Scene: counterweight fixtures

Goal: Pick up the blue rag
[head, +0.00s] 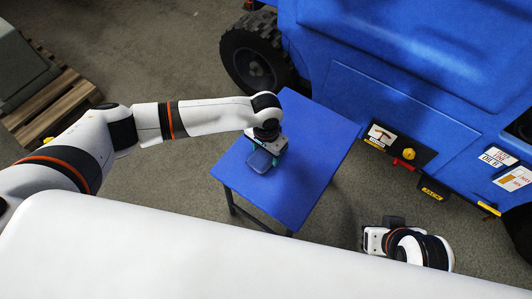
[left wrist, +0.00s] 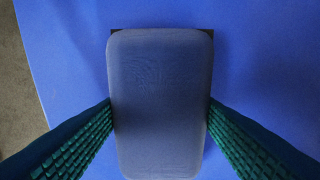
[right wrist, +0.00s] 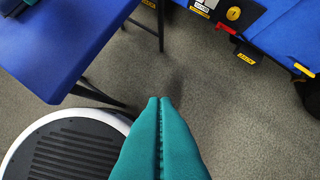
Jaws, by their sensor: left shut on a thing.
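The blue rag (head: 260,163) shows as a dull blue-grey, rounded slab on or just over the blue table (head: 313,150). My left gripper (head: 264,151) reaches over the table and is shut on it. In the left wrist view, the rag (left wrist: 160,65) lies between the teal ribbed fingers, which touch its two long sides. A dark edge shows behind the rag's far end. I cannot tell whether it is lifted off the tabletop. My right gripper (right wrist: 160,102) is away from the table, over the floor, with its teal fingers together and nothing between them.
A large blue machine (head: 400,50) with a black wheel (head: 253,58) stands close behind and right of the table. A wooden pallet (head: 52,108) with a grey block on it lies at the far left. Bare floor (head: 335,245) lies right of the table.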

